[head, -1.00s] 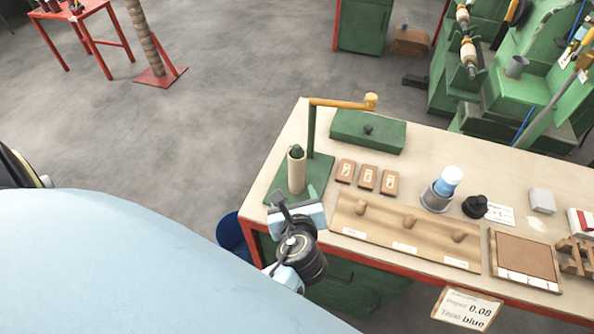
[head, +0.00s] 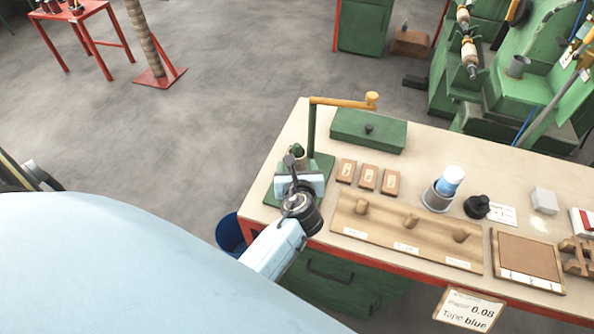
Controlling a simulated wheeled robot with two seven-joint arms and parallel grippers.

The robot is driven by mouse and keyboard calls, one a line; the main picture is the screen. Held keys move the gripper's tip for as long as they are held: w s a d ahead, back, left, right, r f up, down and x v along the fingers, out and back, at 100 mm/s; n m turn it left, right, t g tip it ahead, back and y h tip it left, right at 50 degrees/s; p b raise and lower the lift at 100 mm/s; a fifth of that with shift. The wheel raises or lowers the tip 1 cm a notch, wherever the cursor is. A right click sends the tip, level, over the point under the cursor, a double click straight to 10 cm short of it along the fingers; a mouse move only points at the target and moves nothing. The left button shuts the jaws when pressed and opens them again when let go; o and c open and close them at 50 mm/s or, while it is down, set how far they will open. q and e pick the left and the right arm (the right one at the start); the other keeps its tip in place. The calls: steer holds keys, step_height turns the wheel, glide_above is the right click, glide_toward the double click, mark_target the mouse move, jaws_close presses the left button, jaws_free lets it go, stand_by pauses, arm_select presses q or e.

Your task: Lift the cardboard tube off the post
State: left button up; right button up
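The cardboard tube (head: 300,163) stands upright around the green post on the green base plate (head: 325,168), at the left end of the bench. Only a little of the tube's upper part shows, with the dark green post tip above it.
A green stand with an orange crank arm (head: 340,102) rises just behind the post. A green box (head: 368,132), several brown blocks and a wooden tray (head: 405,232) lie to the right. A blue bin (head: 231,233) stands below the bench's left corner.

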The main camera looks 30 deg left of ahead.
arm_select(q)
steer(key=shift+x, duration=1.15)
steer(key=shift+d, duration=0.1)
steer(key=c, duration=1.1)
steer(key=shift+o, duration=0.2)
steer(key=shift+r, duration=0.15)
step_height(320, 180, up, 27)
steer(key=p, duration=0.7)
step_height(320, 180, down, 8)
steer(key=b, duration=0.1)
steer(key=shift+f, duration=0.2)
